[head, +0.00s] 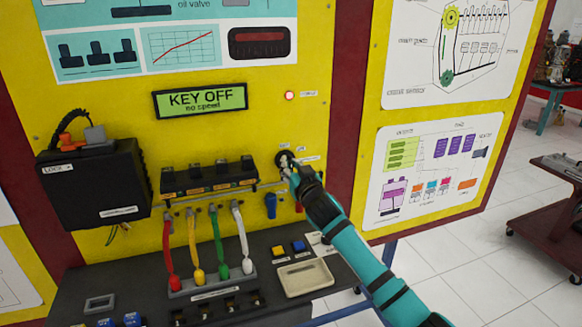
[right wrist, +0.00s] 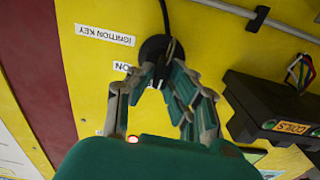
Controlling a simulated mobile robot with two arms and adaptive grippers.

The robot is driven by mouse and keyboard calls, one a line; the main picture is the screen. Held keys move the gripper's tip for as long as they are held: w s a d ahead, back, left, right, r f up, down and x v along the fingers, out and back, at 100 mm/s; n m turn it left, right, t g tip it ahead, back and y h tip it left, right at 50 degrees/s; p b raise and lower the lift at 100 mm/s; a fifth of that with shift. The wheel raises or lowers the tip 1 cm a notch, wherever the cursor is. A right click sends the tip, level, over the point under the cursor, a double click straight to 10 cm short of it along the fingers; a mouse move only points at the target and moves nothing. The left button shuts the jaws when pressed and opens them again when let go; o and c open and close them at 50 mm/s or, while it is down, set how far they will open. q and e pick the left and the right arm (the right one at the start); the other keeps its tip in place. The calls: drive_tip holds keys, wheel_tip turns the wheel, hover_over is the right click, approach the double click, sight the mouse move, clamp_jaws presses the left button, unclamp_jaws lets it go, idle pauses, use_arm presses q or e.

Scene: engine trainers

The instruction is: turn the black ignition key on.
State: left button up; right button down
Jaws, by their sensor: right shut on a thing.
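The black ignition key (right wrist: 160,68) sits in a round black switch (right wrist: 153,46) on the yellow panel, next to an IGNITION KEY label in the right wrist view. In the head view the switch (head: 284,158) is right of the coil row, partly hidden by my gripper. My right gripper (head: 292,172) is shut on the key, its fingers on either side of it in the right wrist view (right wrist: 158,80). The green display (head: 200,100) reads KEY OFF, no speed. My left gripper is not in view.
Black coils (head: 208,178) with coloured leads are left of the switch. A blue item (head: 270,206) hangs just below it. A black box (head: 95,185) is further left. A dark shelf with buttons and a beige tray (head: 304,278) juts out below. A red lamp (head: 289,95) glows above.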

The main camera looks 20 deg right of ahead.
drive_tip(key=shift+f+m, duration=0.1)
drive_tip(key=shift+m, duration=0.9)
drive_tip(key=m, duration=0.2)
drive_tip(key=shift+d+m, duration=0.1)
drive_tip(key=shift+m, duration=0.3)
drive_tip(key=shift+d+f+m+p, duration=0.15)
drive_tip(key=shift+m+p, duration=0.4)
drive_tip(key=shift+m, duration=1.1)
drive_tip(key=shift+d+m+p, duration=0.1)
drive_tip(key=shift+m+p, duration=0.45)
drive_tip(key=shift+m, duration=1.1)
drive_tip(key=c, duration=1.3)
unclamp_jaws()
drive_tip(key=shift+s, duration=0.1)
